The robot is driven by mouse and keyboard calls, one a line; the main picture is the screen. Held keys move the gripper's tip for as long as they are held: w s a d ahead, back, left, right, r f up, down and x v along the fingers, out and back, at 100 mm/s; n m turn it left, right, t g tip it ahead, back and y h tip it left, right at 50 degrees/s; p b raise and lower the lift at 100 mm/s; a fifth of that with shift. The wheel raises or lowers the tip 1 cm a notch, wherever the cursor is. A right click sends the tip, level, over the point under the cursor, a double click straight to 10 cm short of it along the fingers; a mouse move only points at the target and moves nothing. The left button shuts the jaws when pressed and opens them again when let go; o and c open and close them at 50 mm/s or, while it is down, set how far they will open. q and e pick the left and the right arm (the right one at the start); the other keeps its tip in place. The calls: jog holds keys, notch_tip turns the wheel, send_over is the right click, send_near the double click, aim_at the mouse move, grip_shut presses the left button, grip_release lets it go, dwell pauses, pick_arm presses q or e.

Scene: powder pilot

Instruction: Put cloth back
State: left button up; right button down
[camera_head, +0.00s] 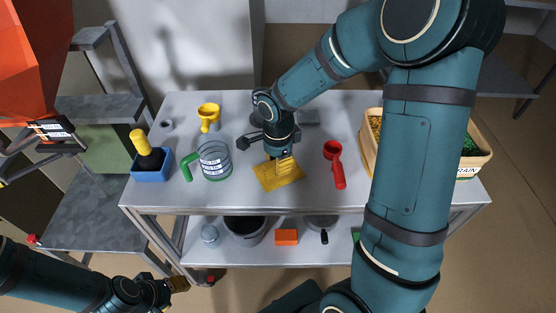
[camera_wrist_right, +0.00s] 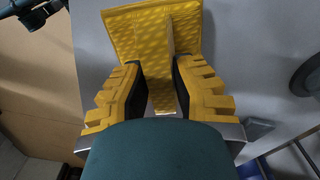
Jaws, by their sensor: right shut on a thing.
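The yellow cloth (camera_head: 281,177) lies on the grey table near its front edge, in the middle of the head view. My right gripper (camera_head: 283,161) points down at it, and its fingers are shut on a raised fold of the cloth. In the right wrist view the patterned cloth (camera_wrist_right: 135,33) spreads beyond the yellow fingers, with the fold between the fingertips (camera_wrist_right: 162,72). The arm hides part of the table behind the gripper. My left gripper (camera_head: 178,284) is low at the left, in front of the table, away from the cloth; its opening is too small to tell.
A green-handled measuring jug (camera_head: 213,162), a yellow cup (camera_head: 208,114) and a blue holder (camera_head: 152,170) stand left of the cloth. A red scoop (camera_head: 335,165) lies right of it, before a wooden crate (camera_head: 368,147). A lower shelf holds a pot (camera_head: 246,238) and an orange block (camera_head: 286,237).

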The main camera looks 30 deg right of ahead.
jog(key=shift+f+b, duration=0.4)
dwell(0.6)
jog(key=c, duration=0.8)
grip_release()
jog(key=shift+r+p, duration=1.95)
jog(key=shift+r, duration=1.15)
jog(key=shift+f, duration=0.1)
